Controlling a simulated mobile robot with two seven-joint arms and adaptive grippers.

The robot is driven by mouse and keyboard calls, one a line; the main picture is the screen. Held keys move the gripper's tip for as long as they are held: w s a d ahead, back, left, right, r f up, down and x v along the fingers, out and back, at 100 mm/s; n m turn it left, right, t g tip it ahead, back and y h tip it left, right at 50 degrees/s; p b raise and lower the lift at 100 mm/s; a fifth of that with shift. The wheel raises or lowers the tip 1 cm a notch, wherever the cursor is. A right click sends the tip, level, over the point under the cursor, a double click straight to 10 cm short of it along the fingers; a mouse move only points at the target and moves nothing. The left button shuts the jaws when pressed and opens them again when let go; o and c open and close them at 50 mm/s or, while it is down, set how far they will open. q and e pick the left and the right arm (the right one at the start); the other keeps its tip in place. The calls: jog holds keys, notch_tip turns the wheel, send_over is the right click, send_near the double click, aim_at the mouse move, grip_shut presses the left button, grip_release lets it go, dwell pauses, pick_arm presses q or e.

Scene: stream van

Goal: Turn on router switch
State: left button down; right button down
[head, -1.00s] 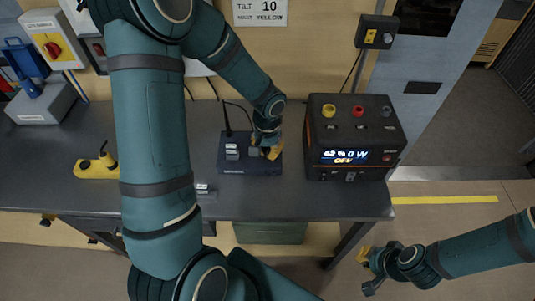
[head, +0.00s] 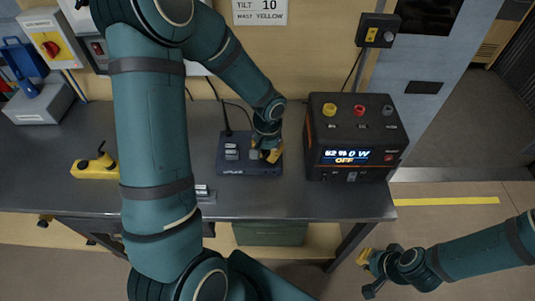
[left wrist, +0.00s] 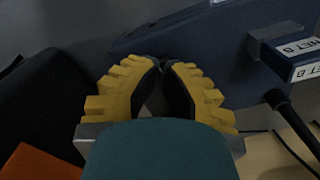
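The router, a dark blue box (head: 235,168) with a thin black antenna, lies on the grey bench, left of the power unit. A grey labelled block (head: 231,151) sits on its top left. My left gripper (head: 266,154) reaches down onto its right part and hides the top there, with any switch under it. In the left wrist view its yellow fingertips (left wrist: 163,63) meet near the router's blue edge (left wrist: 210,35), with nothing seen held. A block labelled NET B (left wrist: 292,57) stands at right. My right gripper (head: 366,271) hangs right of the bench, away from the router; its finger gap is unclear.
A black power unit (head: 318,150) reading OFF stands close to the right of my left gripper. A yellow device (head: 95,168) lies at left. A small labelled piece (head: 203,193) is near the bench's front edge. Cables run behind the router.

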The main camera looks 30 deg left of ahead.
pick_arm(q)
jog(key=shift+f+b, duration=0.4)
jog(key=shift+f, duration=0.1)
jog(key=shift+r, duration=0.15)
jog(key=shift+r+p, duration=2.55)
jog(key=shift+r, duration=0.9)
